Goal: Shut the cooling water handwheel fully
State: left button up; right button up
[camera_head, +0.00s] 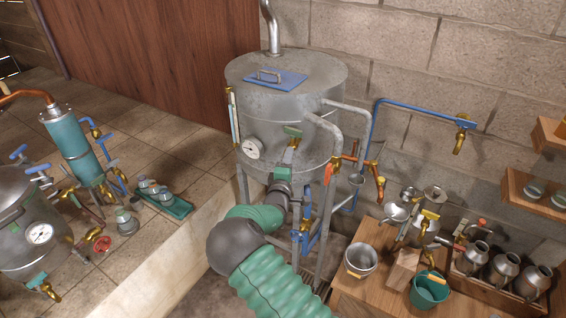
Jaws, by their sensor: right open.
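My right arm comes up from the bottom, and its gripper (288,165) is in front of the large grey steel tank (335,85). The gripper is open. It is near a green lever handle (292,131) and right of a round dial gauge (251,149); I cannot tell whether it touches anything. Which part is the cooling water handwheel is unclear. A small red handwheel (102,244) shows at the lower left, away from the gripper. A blue pipe (415,106) runs right of the tank to a brass tap (460,142). My left gripper is out of view.
A teal column (72,140) and a smaller vessel (28,262) stand at the left. Orange-handled valves and pipes crowd the tank's right side. A wooden bench at the lower right holds a metal pot (361,259), a green bucket (430,291) and a crate of metal jugs (503,266).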

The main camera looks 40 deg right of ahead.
aim_at(295, 238)
jog(key=z, duration=1.3)
